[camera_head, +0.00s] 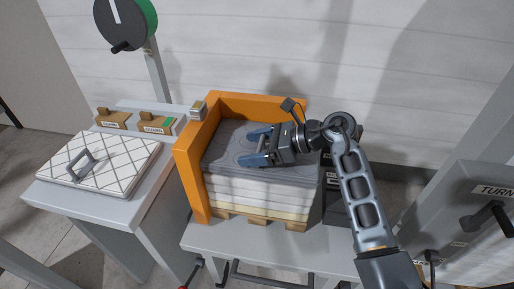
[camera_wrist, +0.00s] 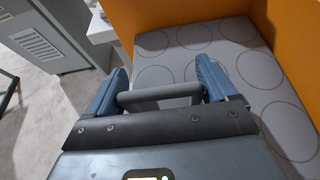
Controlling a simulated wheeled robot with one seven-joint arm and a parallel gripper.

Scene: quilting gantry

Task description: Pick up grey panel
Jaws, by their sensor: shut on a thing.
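The grey panel (camera_head: 226,151) lies on top of a stack of white and cream panels inside an orange corner frame. Its top has a pattern of large circles, which also shows in the wrist view (camera_wrist: 185,60). My gripper (camera_head: 262,147) is over the panel's top, with its blue fingers pointing left. In the wrist view my gripper (camera_wrist: 162,92) has a grey bar-shaped handle (camera_wrist: 160,96) between its two fingers, and it is shut on it. The panel looks level and seems to rest on the stack; any gap below it cannot be told.
The orange frame (camera_head: 190,180) walls the stack's left and back sides. A white quilted panel with a handle (camera_head: 100,160) lies on the left table. Brown labelled blocks (camera_head: 155,122) stand behind it. A grey cabinet with a crank (camera_head: 480,215) stands at right.

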